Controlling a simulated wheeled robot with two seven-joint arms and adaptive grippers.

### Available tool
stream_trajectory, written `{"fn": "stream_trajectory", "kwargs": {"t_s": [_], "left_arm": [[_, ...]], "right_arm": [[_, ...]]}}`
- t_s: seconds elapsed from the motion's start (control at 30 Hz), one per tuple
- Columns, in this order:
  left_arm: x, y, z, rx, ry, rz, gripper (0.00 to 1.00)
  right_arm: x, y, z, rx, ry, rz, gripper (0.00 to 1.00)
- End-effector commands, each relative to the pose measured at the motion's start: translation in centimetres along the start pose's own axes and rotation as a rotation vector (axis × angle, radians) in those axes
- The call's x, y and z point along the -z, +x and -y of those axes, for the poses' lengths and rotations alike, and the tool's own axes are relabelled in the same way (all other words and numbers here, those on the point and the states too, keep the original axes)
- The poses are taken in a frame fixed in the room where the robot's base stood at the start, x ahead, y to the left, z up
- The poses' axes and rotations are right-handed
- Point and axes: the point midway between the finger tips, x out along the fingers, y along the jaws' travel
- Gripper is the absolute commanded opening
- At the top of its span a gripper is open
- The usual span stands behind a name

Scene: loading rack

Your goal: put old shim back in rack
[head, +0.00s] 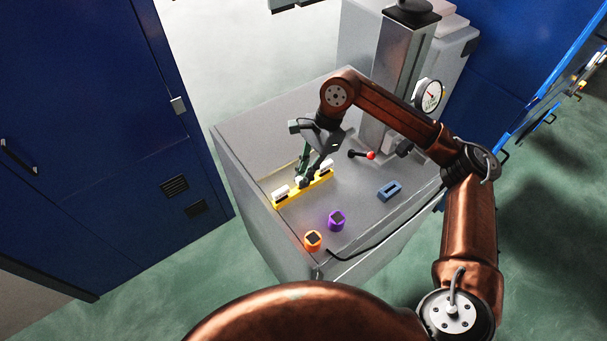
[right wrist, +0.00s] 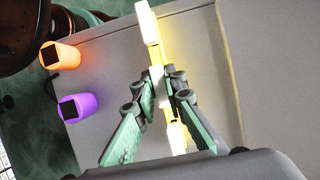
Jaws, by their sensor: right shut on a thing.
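The yellow rack (head: 289,200) lies on the grey cabinet top, and also shows in the right wrist view (right wrist: 156,52). A white shim (head: 281,191) sits at its near left end and another (head: 326,167) at its far right end. My right gripper (head: 303,181) is over the middle of the rack, pointing down. In the right wrist view its fingertips (right wrist: 164,84) are shut on a white shim (right wrist: 161,92) at the rack's middle; the fingers partly hide it. I cannot tell whether this shim touches the rack's base. My left gripper is not in view.
An orange cylinder (head: 313,240) and a purple cylinder (head: 336,220) with dark tops stand near the front edge. A blue slotted block (head: 389,191) lies to the right. A column with a dial gauge (head: 429,95) and a red-knobbed lever (head: 370,155) stand behind. A black cable crosses the front right.

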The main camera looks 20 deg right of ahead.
Motion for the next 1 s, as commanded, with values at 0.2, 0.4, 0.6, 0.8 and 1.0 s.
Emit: {"fn": "stream_trajectory", "kwargs": {"t_s": [0.2, 0.4, 0.6, 0.8, 1.0], "left_arm": [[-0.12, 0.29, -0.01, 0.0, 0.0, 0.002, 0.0], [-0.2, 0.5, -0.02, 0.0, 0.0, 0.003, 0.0], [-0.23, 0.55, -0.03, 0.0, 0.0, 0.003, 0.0], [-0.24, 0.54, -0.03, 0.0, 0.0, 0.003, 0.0], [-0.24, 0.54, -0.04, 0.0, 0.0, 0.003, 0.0]], "right_arm": [[0.15, 0.35, 0.0, 0.0, 0.0, 0.0, 0.0], [0.26, 0.61, 0.0, 0.0, 0.0, 0.0, 0.0], [0.28, 0.68, 0.0, 0.0, 0.0, 0.0, 0.17], [0.28, 0.67, 0.0, 0.0, 0.0, 0.0, 0.31], [0.28, 0.67, 0.0, 0.0, 0.0, 0.0, 0.31]]}}
